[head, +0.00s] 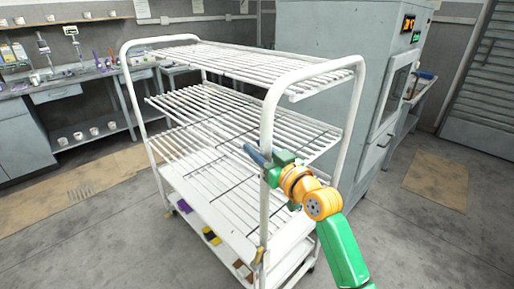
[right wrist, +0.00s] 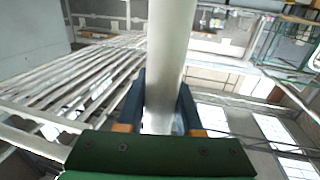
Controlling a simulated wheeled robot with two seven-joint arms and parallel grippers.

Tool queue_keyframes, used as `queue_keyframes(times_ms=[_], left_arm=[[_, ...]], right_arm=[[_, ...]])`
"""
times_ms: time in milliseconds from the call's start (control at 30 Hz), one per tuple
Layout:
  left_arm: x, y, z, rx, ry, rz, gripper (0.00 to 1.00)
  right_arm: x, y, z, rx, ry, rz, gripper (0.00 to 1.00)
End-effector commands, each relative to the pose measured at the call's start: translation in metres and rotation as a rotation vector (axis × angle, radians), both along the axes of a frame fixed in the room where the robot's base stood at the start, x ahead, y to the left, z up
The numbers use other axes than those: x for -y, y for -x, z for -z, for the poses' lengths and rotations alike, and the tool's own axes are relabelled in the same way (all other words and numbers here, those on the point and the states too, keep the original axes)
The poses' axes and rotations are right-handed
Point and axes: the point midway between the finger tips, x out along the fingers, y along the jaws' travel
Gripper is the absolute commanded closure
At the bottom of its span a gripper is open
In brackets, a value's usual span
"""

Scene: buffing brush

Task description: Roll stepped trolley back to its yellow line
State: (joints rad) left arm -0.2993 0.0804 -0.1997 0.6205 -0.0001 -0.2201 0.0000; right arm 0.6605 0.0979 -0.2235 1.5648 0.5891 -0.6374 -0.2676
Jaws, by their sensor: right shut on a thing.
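The white stepped trolley (head: 205,130) stands upright in the middle of the head view, with slatted shelves and a solid bottom deck. My right gripper (head: 264,160) is shut on its near right upright post. In the right wrist view, the two dark blue fingers (right wrist: 160,108) sit on either side of the white post (right wrist: 170,50). I cannot make out a yellow line on the floor in either view. My left gripper is not in view.
A purple item (head: 183,206) and a yellow-and-dark item (head: 211,236) lie on the trolley's bottom deck. A large grey cabinet machine (head: 325,35) stands close behind right. A workbench (head: 48,88) runs at left. Tan floor mats (head: 437,180) lie right and left; grey floor is open at lower left.

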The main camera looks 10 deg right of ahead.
Motion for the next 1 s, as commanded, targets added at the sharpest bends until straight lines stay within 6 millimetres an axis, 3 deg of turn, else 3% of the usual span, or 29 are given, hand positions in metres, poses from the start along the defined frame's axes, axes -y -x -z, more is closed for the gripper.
queue_keyframes(times_ms=[300,333,433,767,1000], left_arm=[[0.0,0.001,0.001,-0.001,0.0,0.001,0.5],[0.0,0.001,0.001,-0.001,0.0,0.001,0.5],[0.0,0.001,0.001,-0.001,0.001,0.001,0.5],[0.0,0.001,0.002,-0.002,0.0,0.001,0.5],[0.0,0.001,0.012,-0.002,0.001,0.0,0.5]], right_arm=[[-0.001,0.0,0.006,-0.013,0.003,-0.003,1.0],[-0.001,0.0,0.006,-0.013,0.003,-0.003,0.6],[-0.001,0.0,0.005,-0.011,0.002,-0.003,0.36],[0.001,0.003,0.003,-0.005,0.0,-0.001,0.36],[0.018,0.036,0.006,-0.004,0.002,-0.001,0.36]])
